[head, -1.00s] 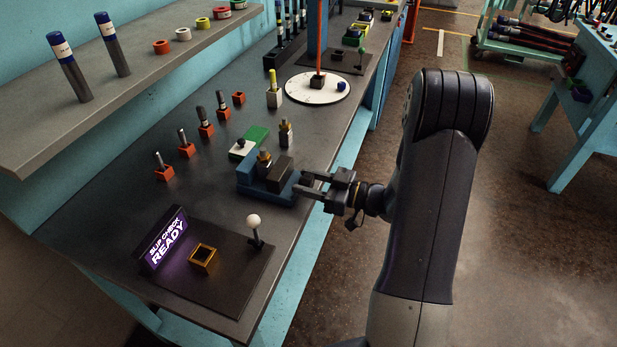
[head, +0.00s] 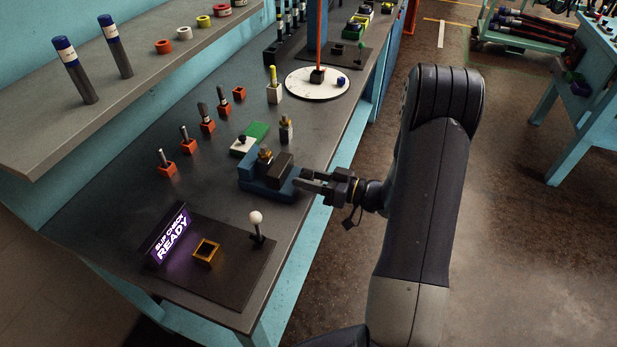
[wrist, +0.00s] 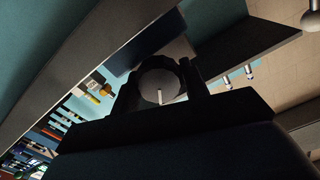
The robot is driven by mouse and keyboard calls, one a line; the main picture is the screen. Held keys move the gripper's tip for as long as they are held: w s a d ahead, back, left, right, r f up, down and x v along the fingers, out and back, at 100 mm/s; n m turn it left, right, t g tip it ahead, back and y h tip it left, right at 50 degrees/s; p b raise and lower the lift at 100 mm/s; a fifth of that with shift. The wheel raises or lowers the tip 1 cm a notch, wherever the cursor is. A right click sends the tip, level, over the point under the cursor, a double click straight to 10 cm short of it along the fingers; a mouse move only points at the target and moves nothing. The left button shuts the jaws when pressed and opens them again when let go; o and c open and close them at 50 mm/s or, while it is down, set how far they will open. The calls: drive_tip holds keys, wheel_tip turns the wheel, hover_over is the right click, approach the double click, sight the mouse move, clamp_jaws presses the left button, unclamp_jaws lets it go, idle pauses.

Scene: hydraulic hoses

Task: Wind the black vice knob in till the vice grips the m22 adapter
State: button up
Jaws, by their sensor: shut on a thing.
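The blue vice (head: 258,187) stands on the bench, with a dark moving jaw block (head: 280,171) on its right side. The brass-topped m22 adapter (head: 265,154) stands upright in the vice behind that block. I cannot tell whether the jaw touches it. My gripper (head: 299,183) reaches in from the right to the vice's outer end. In the wrist view my gripper (wrist: 160,76) has its fingers on both sides of the round black knob (wrist: 158,86), shut on it. A pale pin shows on the knob's face. In the head view the fingers hide the knob.
A green and white block (head: 248,139) and another fitting (head: 286,130) stand behind the vice. Orange holders with fittings (head: 186,146) are to the left. A dark board with a lit sign (head: 168,236) and a white-balled lever (head: 256,220) is in front. The aisle at right is clear.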

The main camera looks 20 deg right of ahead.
drive_tip(key=o, duration=0.7)
